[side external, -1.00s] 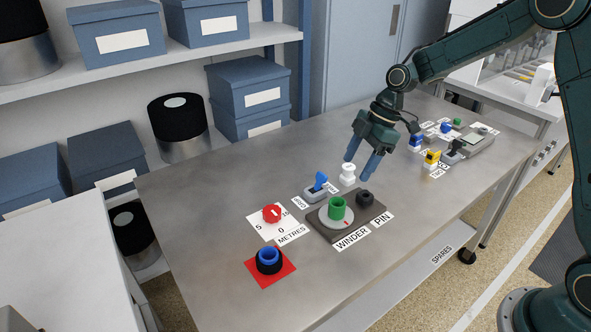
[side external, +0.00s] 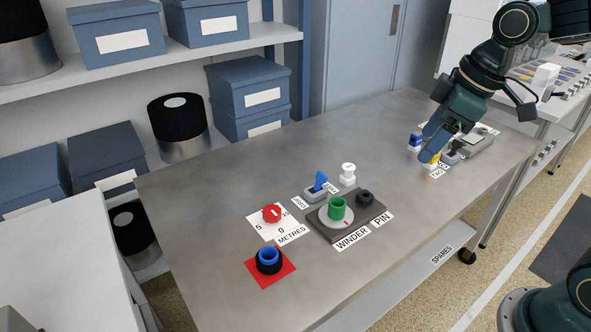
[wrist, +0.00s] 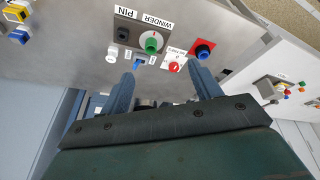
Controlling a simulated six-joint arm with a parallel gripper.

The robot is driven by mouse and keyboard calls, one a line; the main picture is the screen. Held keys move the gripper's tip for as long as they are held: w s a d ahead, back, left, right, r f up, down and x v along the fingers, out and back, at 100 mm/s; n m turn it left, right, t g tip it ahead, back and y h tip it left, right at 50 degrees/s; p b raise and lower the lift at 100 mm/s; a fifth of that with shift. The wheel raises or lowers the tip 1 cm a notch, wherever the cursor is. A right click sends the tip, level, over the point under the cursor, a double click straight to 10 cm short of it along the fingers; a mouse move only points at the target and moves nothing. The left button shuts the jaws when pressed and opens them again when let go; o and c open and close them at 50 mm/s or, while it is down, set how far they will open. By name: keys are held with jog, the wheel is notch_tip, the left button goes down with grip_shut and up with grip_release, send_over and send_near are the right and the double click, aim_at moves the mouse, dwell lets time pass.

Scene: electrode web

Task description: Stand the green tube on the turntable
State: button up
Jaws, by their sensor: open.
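The green tube (side external: 337,208) stands upright on the pale round turntable (side external: 327,222) of the winder, with its open end up. In the wrist view the green tube (wrist: 151,46) shows on the winder plate ahead of my fingers. My gripper (side external: 432,150) is over the right part of the bench, beside the yellow and blue parts, well away from the tube. Its fingers are apart and nothing shows between them in the wrist view (wrist: 165,88).
Around the winder are a black pin knob (side external: 365,198), a white spool-like piece (side external: 347,175), a blue lever (side external: 320,182) and a red dial (side external: 272,213). A blue-topped black ring (side external: 268,260) sits on a red square.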

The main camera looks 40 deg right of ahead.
jog(key=s+d+m+t+h, duration=0.1)
jog(key=s+m, duration=0.5)
jog(key=s, duration=0.7)
jog(key=shift+d+r+t, duration=0.15)
jog(key=shift+r+t, duration=0.2)
jog(key=shift+t, duration=0.05)
jog(key=shift+w, duration=0.1)
